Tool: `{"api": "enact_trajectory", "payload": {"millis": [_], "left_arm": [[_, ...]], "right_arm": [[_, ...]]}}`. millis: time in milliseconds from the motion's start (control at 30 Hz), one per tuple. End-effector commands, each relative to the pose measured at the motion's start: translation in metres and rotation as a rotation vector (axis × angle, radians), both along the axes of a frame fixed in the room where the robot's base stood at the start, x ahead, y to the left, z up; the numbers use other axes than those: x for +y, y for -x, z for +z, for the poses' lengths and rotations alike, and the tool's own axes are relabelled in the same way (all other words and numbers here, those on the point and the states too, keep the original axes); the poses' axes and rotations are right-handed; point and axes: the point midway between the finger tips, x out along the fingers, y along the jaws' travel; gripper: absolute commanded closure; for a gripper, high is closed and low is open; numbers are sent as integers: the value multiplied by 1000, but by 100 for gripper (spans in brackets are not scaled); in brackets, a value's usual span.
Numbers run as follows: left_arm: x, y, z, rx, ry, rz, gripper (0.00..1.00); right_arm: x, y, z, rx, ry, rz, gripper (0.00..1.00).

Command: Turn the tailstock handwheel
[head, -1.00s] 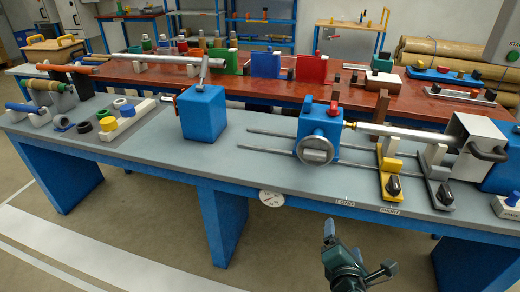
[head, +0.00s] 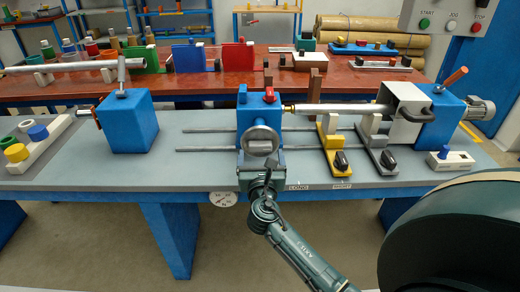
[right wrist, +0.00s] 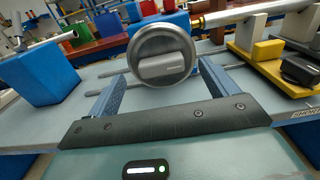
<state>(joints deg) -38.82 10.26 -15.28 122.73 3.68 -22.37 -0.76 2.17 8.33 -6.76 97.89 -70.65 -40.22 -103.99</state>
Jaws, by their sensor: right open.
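The tailstock handwheel (head: 261,140) is a round grey metal wheel on the front of the blue tailstock (head: 257,103). My right gripper (head: 262,166) is just in front of and below the wheel in the head view. In the right wrist view the wheel (right wrist: 161,56) shows close ahead, with a light bar across its face. The two fingers of my right gripper (right wrist: 160,80) are spread apart, one toward each side of the wheel's lower part, with nothing clamped between them. Whether they touch the rim cannot be told. My left gripper is not in view.
Two grey rails (head: 205,149) run along the bench. Yellow (head: 334,149) and grey (head: 377,148) clamps stand right, under a metal tube (head: 335,109).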

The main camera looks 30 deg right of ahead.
Motion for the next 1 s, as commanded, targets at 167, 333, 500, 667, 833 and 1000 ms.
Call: {"api": "enact_trajectory", "payload": {"millis": [167, 333, 500, 667, 833, 1000], "left_arm": [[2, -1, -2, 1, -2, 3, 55], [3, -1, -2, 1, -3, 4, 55], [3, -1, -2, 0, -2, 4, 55], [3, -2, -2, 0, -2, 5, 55], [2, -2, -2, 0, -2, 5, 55], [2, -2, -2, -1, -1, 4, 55]], "right_arm": [[-14, -22, 0, -1, 1, -1, 15], [-19, -30, 0, -1, -1, 0, 15], [-19, -31, 0, -1, -1, 0, 15], [-19, -30, 0, -1, -1, 0, 19], [-19, -30, 0, -1, -1, 0, 33], [-19, -30, 0, -1, -1, 0, 47]]}}
